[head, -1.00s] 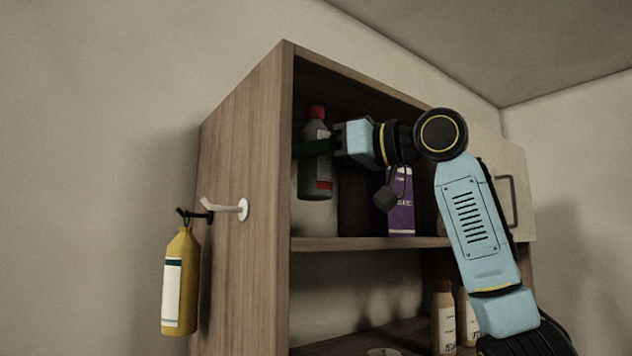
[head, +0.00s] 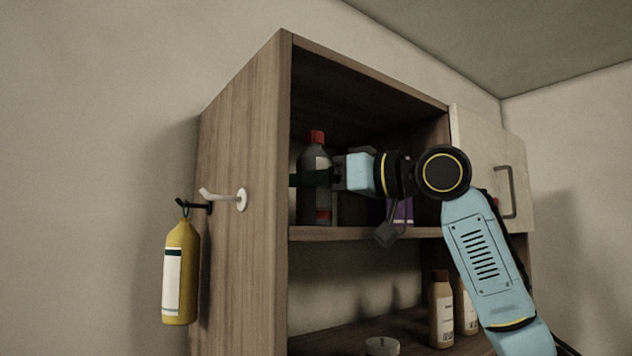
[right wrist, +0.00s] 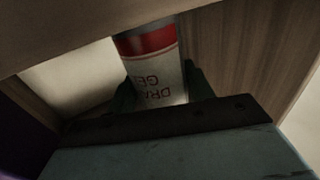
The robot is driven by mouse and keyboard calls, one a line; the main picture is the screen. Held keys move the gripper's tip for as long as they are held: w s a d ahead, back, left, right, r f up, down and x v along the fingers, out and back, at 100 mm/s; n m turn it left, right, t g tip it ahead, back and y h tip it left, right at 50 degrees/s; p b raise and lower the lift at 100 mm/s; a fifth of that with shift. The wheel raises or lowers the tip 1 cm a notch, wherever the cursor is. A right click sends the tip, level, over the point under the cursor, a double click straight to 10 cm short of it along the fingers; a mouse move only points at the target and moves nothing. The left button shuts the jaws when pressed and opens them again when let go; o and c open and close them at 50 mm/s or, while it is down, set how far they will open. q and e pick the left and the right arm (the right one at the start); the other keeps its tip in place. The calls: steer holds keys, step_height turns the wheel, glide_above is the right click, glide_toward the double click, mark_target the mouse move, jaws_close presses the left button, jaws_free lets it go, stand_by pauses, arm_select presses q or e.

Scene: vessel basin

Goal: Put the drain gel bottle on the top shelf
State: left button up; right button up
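The drain gel bottle (head: 316,153) is dark grey with a red cap and a red band near its base. It stands upright inside the top compartment, near the left wall, with its base at or just above the top shelf (head: 370,234); I cannot tell if it touches. My right gripper (head: 315,178) is shut around its middle, with dark fingers across it. In the right wrist view, the bottle's label and red band (right wrist: 148,40) show upside down between the fingers (right wrist: 160,92). My left gripper is not in view.
A purple box (head: 402,212) stands on the top shelf, partly behind my arm. Pale bottles (head: 441,315) and a small round jar (head: 381,347) are on the shelf below. A yellow bottle (head: 180,275) hangs outside the left wall beside a white hook (head: 241,199). A door (head: 490,165) is at right.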

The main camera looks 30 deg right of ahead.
steer(key=o, duration=0.4)
steer(key=shift+r, duration=0.1)
steer(key=shift+s+d+r, duration=0.1)
steer(key=shift+r, duration=0.05)
steer(key=b+v, duration=0.3)
steer(key=v, duration=0.8)
steer(key=shift+s+d, duration=0.15)
steer(key=shift+s, duration=0.25)
